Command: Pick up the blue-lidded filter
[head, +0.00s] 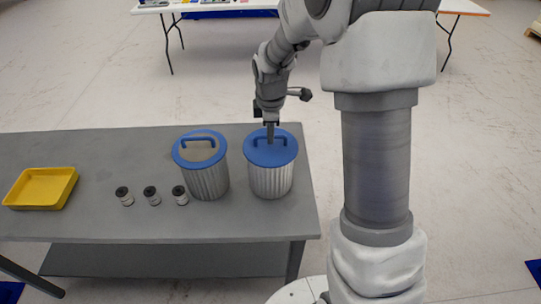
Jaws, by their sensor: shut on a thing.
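Two pleated metallic filters with blue on top stand upright near the right end of the grey table. The right one, the blue-lidded filter (271,181), has a solid blue lid with a blue handle. The left one, a blue-rimmed filter (208,180), has a blue ring and handle around a grey centre. My gripper (270,136) comes down from above onto the handle of the blue-lidded filter and is shut on it. The fingers hide part of the handle. The filter appears to be at table level; I cannot tell whether its base touches the table.
Several small white-and-black cylinders (152,195) stand left of the filters. A yellow tray (68,190) sits at the left of the grey table (100,225). The table's right edge is close to the blue-lidded filter. Another table (155,9) stands at the back.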

